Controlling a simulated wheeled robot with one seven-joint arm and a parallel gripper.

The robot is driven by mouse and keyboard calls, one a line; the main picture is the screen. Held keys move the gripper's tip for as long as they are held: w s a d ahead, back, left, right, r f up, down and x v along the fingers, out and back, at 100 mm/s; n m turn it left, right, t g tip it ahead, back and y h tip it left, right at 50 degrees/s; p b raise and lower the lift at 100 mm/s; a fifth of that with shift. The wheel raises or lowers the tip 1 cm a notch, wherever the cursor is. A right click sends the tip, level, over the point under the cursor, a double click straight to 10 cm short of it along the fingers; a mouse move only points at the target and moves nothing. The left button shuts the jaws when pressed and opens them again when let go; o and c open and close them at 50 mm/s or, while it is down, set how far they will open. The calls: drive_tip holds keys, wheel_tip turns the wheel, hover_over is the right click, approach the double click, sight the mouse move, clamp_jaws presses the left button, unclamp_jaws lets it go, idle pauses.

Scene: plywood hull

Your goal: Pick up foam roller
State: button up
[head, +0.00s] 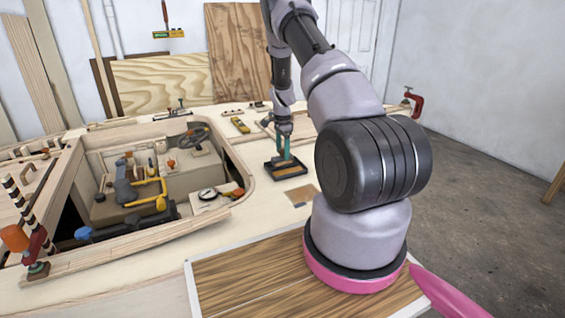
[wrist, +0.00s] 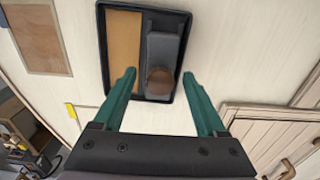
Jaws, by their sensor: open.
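A black tray (wrist: 191,18) lies on the pale deck in the wrist view, with a tan area in its left part. A dark grey piece with a rounded brown end, which looks like the foam roller (wrist: 162,50), lies in its right part. My gripper (wrist: 159,75) is open and empty. In the wrist view its green fingers frame the brown end; I cannot tell the height gap. In the head view my gripper (head: 283,150) points down over the tray (head: 303,170), and the roller cannot be made out clearly there.
An open cockpit well with a raised wooden rim (head: 215,212) lies left of the tray, holding several tools. A yellow tool (head: 240,125) lies behind. A small wooden panel (head: 301,195) is in front of the tray. A red clamp (head: 412,102) stands at the right.

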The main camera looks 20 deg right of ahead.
clamp_jaws()
idle(1.4)
